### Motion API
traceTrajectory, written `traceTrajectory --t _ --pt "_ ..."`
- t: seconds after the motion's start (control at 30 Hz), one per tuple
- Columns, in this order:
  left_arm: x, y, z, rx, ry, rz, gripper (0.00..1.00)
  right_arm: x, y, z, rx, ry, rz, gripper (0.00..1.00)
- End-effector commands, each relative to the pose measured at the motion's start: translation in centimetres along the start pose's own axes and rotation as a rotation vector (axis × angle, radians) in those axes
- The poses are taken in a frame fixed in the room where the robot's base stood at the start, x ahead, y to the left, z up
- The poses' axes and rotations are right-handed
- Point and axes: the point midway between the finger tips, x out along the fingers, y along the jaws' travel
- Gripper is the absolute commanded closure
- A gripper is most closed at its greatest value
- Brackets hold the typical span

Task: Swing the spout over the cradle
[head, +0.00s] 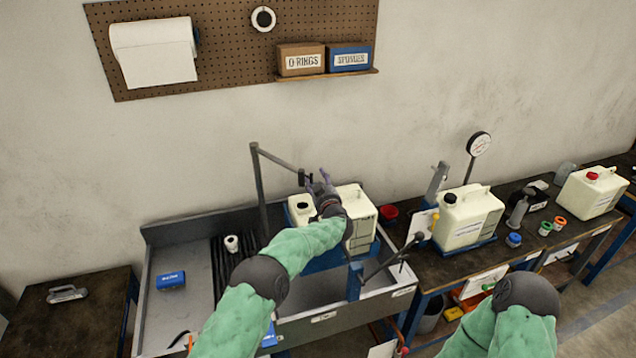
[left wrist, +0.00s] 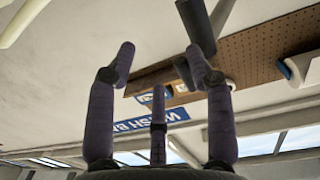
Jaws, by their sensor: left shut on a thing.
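The spout (head: 278,160) is a dark grey pipe. It runs right from the top of an upright post at the sink, with its end beside my left gripper (head: 317,180). My left gripper is shut on the spout near that end. In the left wrist view the spout (left wrist: 196,25) crosses at the right fingertip of my left gripper (left wrist: 160,70). A cream tank (head: 357,204) with an open dark mouth sits in the blue cradle (head: 325,262) in the sink, below the spout end. My arm hides part of the tank and cradle. My right gripper is out of view.
The grey sink (head: 180,240) holds a blue block (head: 171,280) and a small white roll (head: 231,243). A dark bench (head: 420,268) at right bears another cream tank (head: 468,218) and a gauge (head: 479,145). A pegboard (head: 235,40) hangs behind.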

Motion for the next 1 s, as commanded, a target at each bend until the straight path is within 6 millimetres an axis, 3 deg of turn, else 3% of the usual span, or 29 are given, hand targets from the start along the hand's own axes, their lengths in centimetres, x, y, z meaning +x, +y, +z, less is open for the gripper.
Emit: traceTrajectory --t 0.03,0.37,0.8,1.0 --pt "0.2 0.0 -2.2 -0.007 0.032 -0.002 0.57 -0.1 0.0 0.0 0.0 0.0 0.0 0.6" --pt "-1.3 0.1 -2.2 -0.006 0.031 -0.001 0.57 -0.1 0.0 0.0 0.0 0.0 0.0 0.6" --pt "-9.0 0.0 -0.5 -0.003 0.007 0.001 0.57 0.0 0.0 0.0 0.0 0.0 0.0 0.6" --pt "-11.2 0.0 -0.1 -0.002 0.002 0.001 0.57 0.0 0.0 0.0 0.0 0.0 0.0 0.6"
